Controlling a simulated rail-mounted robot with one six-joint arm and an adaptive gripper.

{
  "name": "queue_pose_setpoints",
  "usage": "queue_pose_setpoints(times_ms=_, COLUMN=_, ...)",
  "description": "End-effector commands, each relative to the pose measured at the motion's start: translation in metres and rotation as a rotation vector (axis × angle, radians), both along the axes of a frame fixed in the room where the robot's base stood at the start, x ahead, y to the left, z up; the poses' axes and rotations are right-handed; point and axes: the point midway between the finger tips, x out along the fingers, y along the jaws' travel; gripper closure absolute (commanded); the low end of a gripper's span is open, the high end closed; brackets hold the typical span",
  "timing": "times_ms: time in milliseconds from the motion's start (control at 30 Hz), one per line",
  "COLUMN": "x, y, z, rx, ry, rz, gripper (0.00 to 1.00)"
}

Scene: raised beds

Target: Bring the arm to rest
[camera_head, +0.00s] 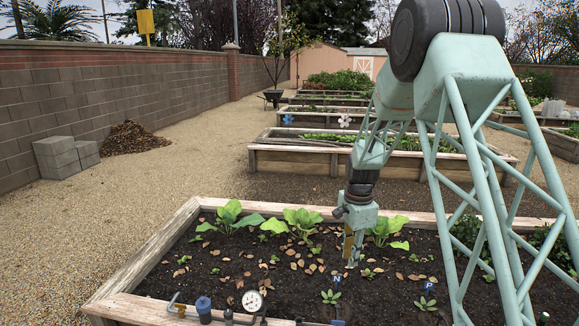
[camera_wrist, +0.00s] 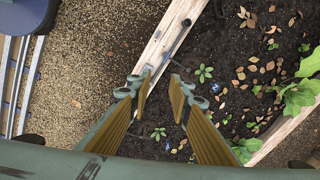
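My gripper (camera_head: 352,255) hangs pointing down over the front raised bed (camera_head: 152,253) in the head view, below my pale green arm. In the wrist view, the two ribbed yellow-brown fingers of my gripper (camera_wrist: 160,84) stand apart with nothing between them. Dark soil and a small seedling (camera_wrist: 158,134) show through the gap. The exact height of the fingertips above the soil cannot be told.
Leafy plants (camera_head: 228,216), small seedlings and dry leaves lie around the gripper. The bed's front edge bears a pressure gauge (camera_head: 252,301) and a blue fitting (camera_head: 203,305). Grey blocks (camera_head: 58,157) and a mulch pile (camera_head: 134,140) stand left. The gravel path is open.

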Motion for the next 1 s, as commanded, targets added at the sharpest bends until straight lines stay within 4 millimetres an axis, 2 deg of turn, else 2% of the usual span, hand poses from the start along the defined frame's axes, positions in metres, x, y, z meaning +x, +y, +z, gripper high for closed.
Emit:
queue_pose_setpoints(times_ms=100, x=-0.012, y=0.000, z=0.026, rx=-0.004, ry=-0.010, rz=0.039, gripper=0.81)
queue_pose_setpoints(times_ms=400, x=-0.044, y=0.000, z=0.081, rx=-0.014, ry=-0.031, rz=0.141, gripper=0.81)
queue_pose_setpoints(times_ms=1000, x=-0.122, y=0.000, z=0.176, rx=-0.042, ry=-0.071, rz=0.347, gripper=0.81)
